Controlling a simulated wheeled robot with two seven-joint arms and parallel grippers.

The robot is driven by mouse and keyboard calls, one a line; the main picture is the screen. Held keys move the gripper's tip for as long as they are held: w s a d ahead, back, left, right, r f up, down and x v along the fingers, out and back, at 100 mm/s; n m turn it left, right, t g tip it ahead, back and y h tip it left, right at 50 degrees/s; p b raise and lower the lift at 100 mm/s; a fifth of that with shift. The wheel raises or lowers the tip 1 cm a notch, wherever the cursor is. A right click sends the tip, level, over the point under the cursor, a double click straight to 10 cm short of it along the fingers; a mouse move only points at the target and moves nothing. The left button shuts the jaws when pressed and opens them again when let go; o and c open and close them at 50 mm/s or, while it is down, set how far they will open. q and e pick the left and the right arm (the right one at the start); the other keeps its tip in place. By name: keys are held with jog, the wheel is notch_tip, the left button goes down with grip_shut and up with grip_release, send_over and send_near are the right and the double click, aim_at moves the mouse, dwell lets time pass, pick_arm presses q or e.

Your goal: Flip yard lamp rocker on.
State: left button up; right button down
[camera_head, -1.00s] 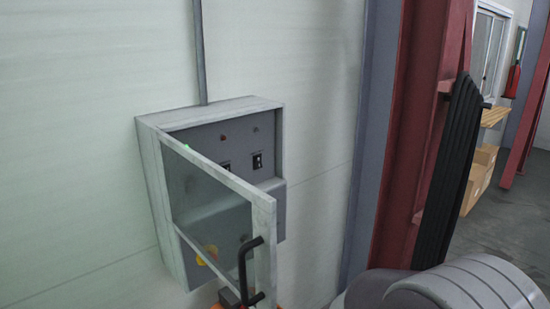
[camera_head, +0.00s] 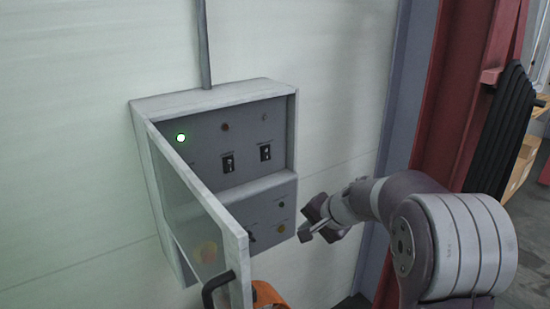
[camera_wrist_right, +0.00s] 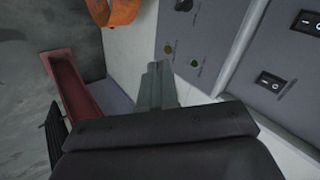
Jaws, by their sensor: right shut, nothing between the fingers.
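A grey control box (camera_head: 215,92) hangs on the wall with its glazed door (camera_head: 190,205) swung open. Inside are two black rockers, a left one (camera_head: 228,163) and a right one (camera_head: 265,152). Both show in the right wrist view, one at the upper right (camera_wrist_right: 306,22) and one below it (camera_wrist_right: 271,82), marked I and O. The labels are too small to read, so I cannot tell which is the yard lamp rocker. My right gripper (camera_head: 306,231) is shut and empty, right of the box's lower panel; its fingers show in the wrist view (camera_wrist_right: 157,86). My left gripper is not in view.
A green lamp (camera_head: 181,138) glows at the panel's upper left. The door's black handle (camera_head: 217,290) and an orange object (camera_head: 268,295) are at the bottom. A rotary knob (camera_wrist_right: 183,5) is on the lower panel. A red column (camera_head: 455,110) stands at the right.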

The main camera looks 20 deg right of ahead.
jog(key=w+d+r+m+t, duration=0.1)
jog(key=w+r+t, duration=0.1)
jog(key=w+r, duration=0.2)
jog(key=w+r+m+t+y, duration=0.1)
jog(key=w+r, duration=0.3)
jog(key=r, duration=0.4)
jog(key=shift+d+r+m+t+y, duration=0.15)
jog(key=shift+d+m+t+y, duration=0.2)
jog(key=shift+m+t, duration=0.45)
jog(key=p, duration=0.7)
send_near(268, 160)
jog(key=x, duration=0.5)
jog(key=shift+a, duration=0.15)
jog(key=shift+w+a+f+p, duration=0.25)
jog(key=shift+w+p, duration=0.15)
jog(key=shift+w, duration=0.2)
jog(key=shift+d, duration=0.1)
